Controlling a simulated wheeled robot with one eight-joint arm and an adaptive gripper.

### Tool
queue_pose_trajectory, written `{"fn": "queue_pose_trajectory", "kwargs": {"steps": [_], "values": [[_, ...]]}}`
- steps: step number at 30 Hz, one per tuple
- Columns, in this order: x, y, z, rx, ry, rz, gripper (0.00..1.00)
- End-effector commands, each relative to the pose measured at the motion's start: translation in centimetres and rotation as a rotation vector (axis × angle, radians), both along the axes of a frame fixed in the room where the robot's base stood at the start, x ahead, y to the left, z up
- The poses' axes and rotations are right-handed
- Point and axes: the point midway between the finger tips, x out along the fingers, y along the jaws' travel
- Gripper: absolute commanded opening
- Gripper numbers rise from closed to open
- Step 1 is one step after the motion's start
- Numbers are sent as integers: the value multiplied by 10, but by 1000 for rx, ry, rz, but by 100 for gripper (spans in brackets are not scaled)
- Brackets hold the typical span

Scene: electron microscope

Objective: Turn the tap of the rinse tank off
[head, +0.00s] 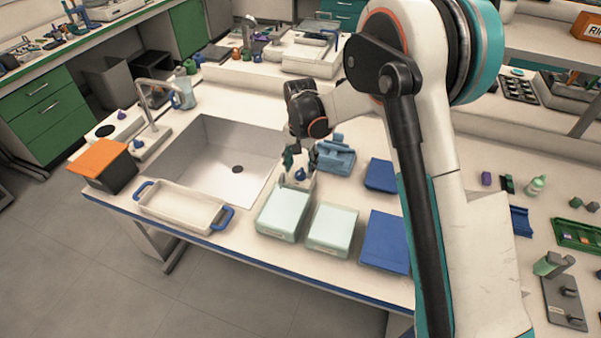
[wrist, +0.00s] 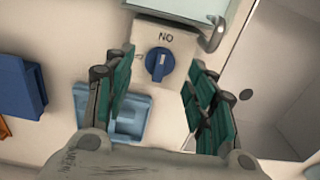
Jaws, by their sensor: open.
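A blue tap knob (wrist: 160,65) sits on a small white block (wrist: 180,43) in the wrist view. The block bears a marking that reads "NO" in the picture, probably "ON" upside down. The knob's grip ridge stands nearly upright in the picture, toward the marking. A pale tank (wrist: 180,6) adjoins the block. In the head view the knob (head: 300,174) is small, beside a pale green tank (head: 283,214). My gripper (head: 299,158) is over the knob, fingers pointing down. Its green-padded fingers (wrist: 160,70) are open, one on each side of the knob, with visible gaps.
A sink (head: 225,160) lies left of my gripper. A blue holder (head: 336,156) stands close on the right. A second pale tank (head: 332,229) and a flat blue box (head: 385,241) are in front. A metal handle or spout (wrist: 216,34) is near the right finger.

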Motion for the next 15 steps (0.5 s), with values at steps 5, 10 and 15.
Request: {"fn": "queue_pose_trajectory", "kwargs": {"steps": [5,10,15], "values": [[0,0,-19,0,0,0,51],[0,0,-24,0,0,0,51],[0,0,-24,0,0,0,51]]}}
